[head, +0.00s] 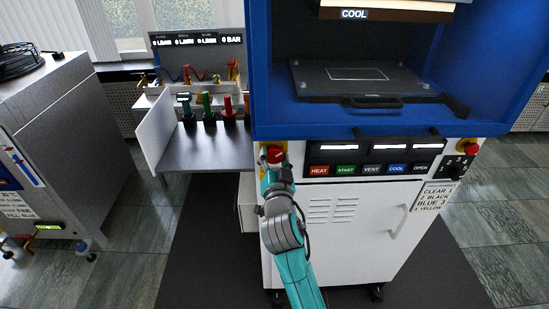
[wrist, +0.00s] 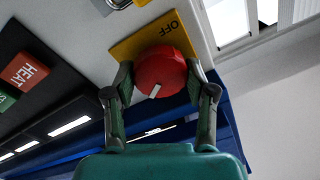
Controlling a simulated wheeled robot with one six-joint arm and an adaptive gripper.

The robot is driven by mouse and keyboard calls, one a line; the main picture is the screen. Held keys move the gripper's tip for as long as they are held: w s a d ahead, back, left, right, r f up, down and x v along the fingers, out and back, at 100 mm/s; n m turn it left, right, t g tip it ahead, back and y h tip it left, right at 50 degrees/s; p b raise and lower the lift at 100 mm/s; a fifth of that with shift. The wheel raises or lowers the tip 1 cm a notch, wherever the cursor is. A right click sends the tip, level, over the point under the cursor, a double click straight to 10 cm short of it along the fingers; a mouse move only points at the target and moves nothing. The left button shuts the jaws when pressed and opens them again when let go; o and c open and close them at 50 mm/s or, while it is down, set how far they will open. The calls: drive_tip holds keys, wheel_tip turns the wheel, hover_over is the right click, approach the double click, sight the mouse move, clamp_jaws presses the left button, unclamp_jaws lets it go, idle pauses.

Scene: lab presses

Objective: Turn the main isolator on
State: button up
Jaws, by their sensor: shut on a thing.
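The main isolator is a round red knob (head: 275,154) on a yellow plate, on the left of the white press front in the head view. In the wrist view the red knob (wrist: 163,66) has a short white mark on its face. The word OFF stands on the yellow plate (wrist: 139,43) above the knob. The white mark lies on the knob's lower side, away from that word. My gripper (wrist: 160,80) has one finger on each side of the knob and is shut on it. In the head view my gripper (head: 275,166) partly covers the plate.
A row of buttons, with HEAT (head: 319,171) nearest, is right of the knob. Another red knob (head: 471,148) and a black dial (head: 457,165) are on the press's right side. A side table (head: 205,155) with coloured handles stands close on the left.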

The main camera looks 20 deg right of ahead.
drive_tip(key=m+h, duration=0.1)
drive_tip(key=m, duration=0.6)
drive_tip(key=shift+m, duration=0.3)
idle(0.4)
drive_tip(key=o, duration=1.2)
drive_tip(key=shift+c, duration=0.2)
drive_tip(key=shift+s+a, duration=0.1)
drive_tip(key=v, duration=1.1)
drive_tip(key=shift+s, duration=0.4)
drive_tip(key=shift+a+f, duration=0.1)
